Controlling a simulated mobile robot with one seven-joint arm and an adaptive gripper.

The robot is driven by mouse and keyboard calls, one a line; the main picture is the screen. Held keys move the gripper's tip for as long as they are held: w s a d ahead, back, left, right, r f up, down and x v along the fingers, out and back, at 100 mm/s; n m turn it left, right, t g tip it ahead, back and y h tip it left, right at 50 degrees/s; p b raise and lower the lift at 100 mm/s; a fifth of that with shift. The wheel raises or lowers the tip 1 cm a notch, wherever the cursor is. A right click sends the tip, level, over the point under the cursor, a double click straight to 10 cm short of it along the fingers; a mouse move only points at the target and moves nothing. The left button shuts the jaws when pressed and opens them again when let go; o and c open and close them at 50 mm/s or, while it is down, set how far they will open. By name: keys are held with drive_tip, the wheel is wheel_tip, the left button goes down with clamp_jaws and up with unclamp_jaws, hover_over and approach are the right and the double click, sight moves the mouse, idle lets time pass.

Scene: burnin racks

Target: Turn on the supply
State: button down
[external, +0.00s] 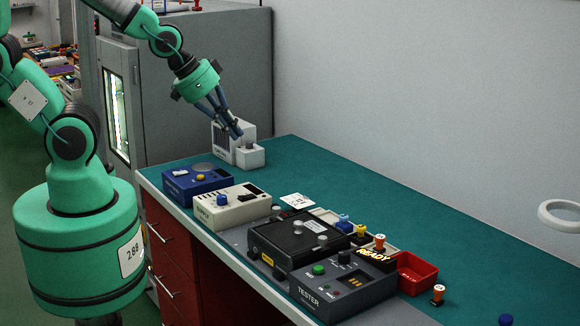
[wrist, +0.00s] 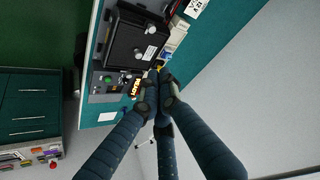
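The supply (external: 232,206) is a cream box with a blue knob (external: 223,200) and a dark panel on top, on the green bench between a blue unit and a black box. The small lettering on its front looks like "SUPPLY"; whether it is on cannot be told. My gripper (external: 236,132) is above the back left of the bench, well above and behind the supply. Its fingers are drawn together with nothing seen between them. In the wrist view, my gripper (wrist: 158,88) also shows its fingertips meeting; I cannot make out the supply there.
A blue unit (external: 198,186) stands left of the supply. A black box (external: 298,236) and the tester (external: 340,282), lit "READY", stand to its right. A white device (external: 222,140) stands behind. A red bin (external: 414,273) and small knobs lie right.

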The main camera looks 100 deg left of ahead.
drive_tip(key=s+a+f+n+y+p, duration=0.2)
drive_tip(key=s+a+f+n+p, duration=0.2)
drive_tip(key=s+a+f, duration=0.3)
drive_tip(key=shift+s+a+f+g+y+p, duration=0.3)
drive_tip(key=shift+a+f+y+p, duration=0.15)
drive_tip(key=shift+a+f, duration=1.95)
drive_tip(key=shift+a+r, duration=0.4)
drive_tip(key=shift+a, duration=0.05)
hover_over(248, 195)
drive_tip(key=s+d, duration=0.2)
wheel_tip(248, 195, down, 8)
drive_tip(key=shift+a+r+b, duration=0.1)
drive_tip(key=shift+b, duration=0.35)
wheel_tip(248, 195, down, 2)
drive_tip(key=shift+f, duration=0.1)
drive_tip(key=shift+s+f, duration=0.1)
drive_tip(key=shift+f, duration=0.8)
